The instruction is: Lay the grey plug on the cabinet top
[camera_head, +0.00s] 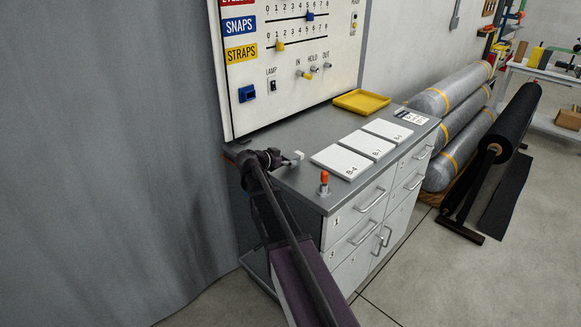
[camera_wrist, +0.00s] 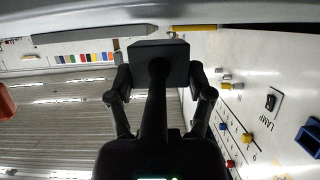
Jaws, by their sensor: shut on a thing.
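My gripper (camera_head: 275,158) is at the left end of the cabinet top (camera_head: 300,185). It is shut on the grey plug (camera_head: 294,160), which shows as a small pale piece at the fingertips. In the wrist view the plug (camera_wrist: 158,62) is a dark, shaded block between the two fingers of my gripper (camera_wrist: 160,70). The plug is over or at the cabinet top, near its left edge. I cannot tell whether it touches the surface.
Three white labelled plates (camera_head: 342,162) lie in a row along the cabinet top, and a yellow tray (camera_head: 361,102) sits behind them. An orange-capped post (camera_head: 324,183) stands at the front corner. A control panel (camera_head: 300,60) rises behind. Bare surface lies between the plug and the plates.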

